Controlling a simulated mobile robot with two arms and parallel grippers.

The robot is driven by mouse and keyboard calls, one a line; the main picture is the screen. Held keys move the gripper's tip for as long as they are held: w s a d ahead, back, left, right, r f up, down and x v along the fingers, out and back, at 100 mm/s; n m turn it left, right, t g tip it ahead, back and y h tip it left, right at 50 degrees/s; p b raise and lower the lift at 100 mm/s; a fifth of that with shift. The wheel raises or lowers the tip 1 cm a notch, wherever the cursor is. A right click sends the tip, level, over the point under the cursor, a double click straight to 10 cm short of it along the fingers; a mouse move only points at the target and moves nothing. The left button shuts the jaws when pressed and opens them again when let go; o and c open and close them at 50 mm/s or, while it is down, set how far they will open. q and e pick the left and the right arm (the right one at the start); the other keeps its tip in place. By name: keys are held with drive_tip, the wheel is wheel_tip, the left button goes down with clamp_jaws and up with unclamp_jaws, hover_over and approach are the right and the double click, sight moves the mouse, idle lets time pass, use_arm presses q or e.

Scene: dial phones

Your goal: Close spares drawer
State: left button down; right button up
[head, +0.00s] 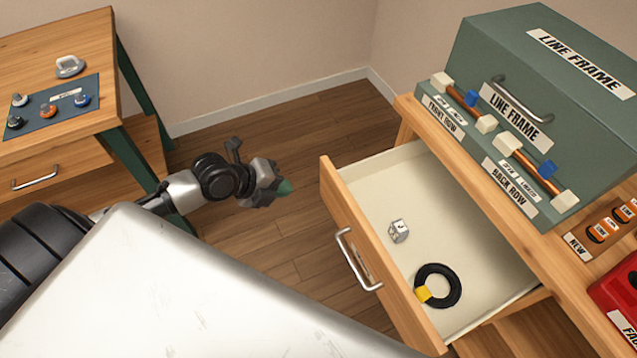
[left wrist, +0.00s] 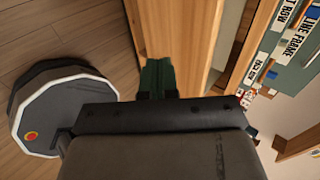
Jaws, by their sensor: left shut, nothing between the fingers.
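The wooden drawer (head: 342,222) under the right-hand bench is pulled out, with a pale interior and a metal bar handle (head: 358,260). Its label is too small to read. A small silver block (head: 398,231) and a black coil (head: 440,284) with a yellow tag lie inside. My left gripper (head: 284,187) is shut and empty, left of the drawer front and apart from it in the head view. In the left wrist view its green fingertips (left wrist: 157,76) show beside a wooden panel (left wrist: 182,35). My right gripper is not in view.
A green LINE FRAME box (head: 545,85) stands on the right-hand bench. A red case (head: 618,290) is at the right edge. Another wooden table (head: 60,50) with a mat of small parts stands at the left. Bare floor (head: 270,130) lies between the furniture.

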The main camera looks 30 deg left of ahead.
sight(327, 186)
use_arm(q)
drive_tip(key=x, duration=0.2)
drive_tip(key=r+x, duration=0.1)
drive_tip(key=x, duration=0.2)
drive_tip(key=w+x, duration=0.1)
drive_tip(key=x, duration=0.2)
drive_tip(key=shift+d+r, duration=0.15)
drive_tip(key=shift+d, duration=0.3)
drive_tip(key=shift+w+d+p, duration=0.3)
drive_tip(key=shift+w+d, duration=0.1)
drive_tip(key=shift+w, duration=0.2)
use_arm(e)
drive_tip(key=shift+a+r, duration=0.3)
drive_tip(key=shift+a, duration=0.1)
